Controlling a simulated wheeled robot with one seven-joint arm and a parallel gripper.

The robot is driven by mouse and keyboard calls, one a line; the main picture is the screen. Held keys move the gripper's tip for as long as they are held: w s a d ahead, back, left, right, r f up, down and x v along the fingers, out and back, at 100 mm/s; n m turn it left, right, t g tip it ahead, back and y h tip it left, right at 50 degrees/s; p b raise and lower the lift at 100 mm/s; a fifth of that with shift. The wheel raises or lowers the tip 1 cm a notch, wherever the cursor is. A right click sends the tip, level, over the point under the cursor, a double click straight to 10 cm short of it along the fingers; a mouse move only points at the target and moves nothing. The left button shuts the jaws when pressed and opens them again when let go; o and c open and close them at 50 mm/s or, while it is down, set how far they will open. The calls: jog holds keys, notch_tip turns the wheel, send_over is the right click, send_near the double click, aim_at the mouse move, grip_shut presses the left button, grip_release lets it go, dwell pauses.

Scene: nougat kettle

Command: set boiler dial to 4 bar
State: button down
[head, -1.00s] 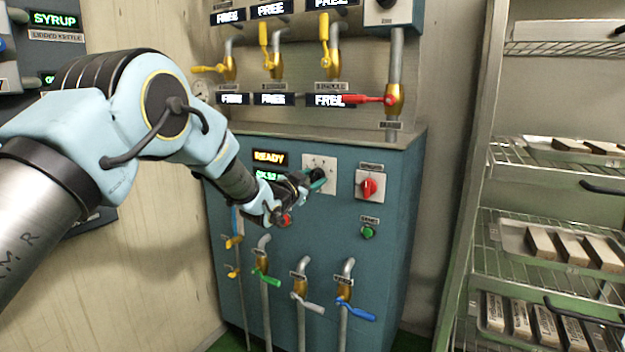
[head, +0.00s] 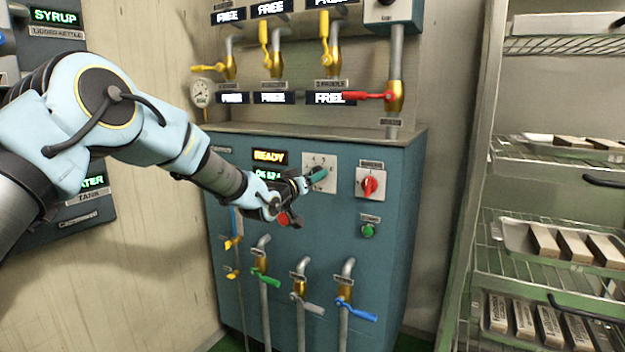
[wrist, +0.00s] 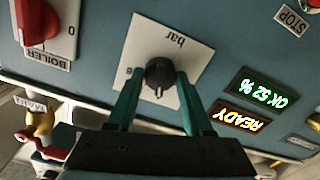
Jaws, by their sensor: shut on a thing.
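The boiler dial (wrist: 158,74) is a round black knob on a white plate (wrist: 190,45) marked "bar", seen in the wrist view. A small pale mark on the knob points to the bottom of that view; I cannot read which number it meets. My gripper (wrist: 157,78) has its two teal fingers on either side of the knob, shut on it. In the head view, the gripper (head: 318,176) is at the lower part of the white plate (head: 326,161). It hides the knob there, and only a few plate marks show above it.
A red knob (head: 369,185) on its own plate is right of the dial, with a green button (head: 368,230) below. The READY display (head: 269,157) is left. Several valve taps are below and above. A rack (head: 540,255) with trays stands at right.

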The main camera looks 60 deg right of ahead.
jog(key=shift+n, duration=0.5)
jog(key=shift+c, duration=1.5)
grip_release()
jog(key=a, duration=1)
jog(key=shift+a+b, duration=0.4)
jog(key=shift+b, duration=0.05)
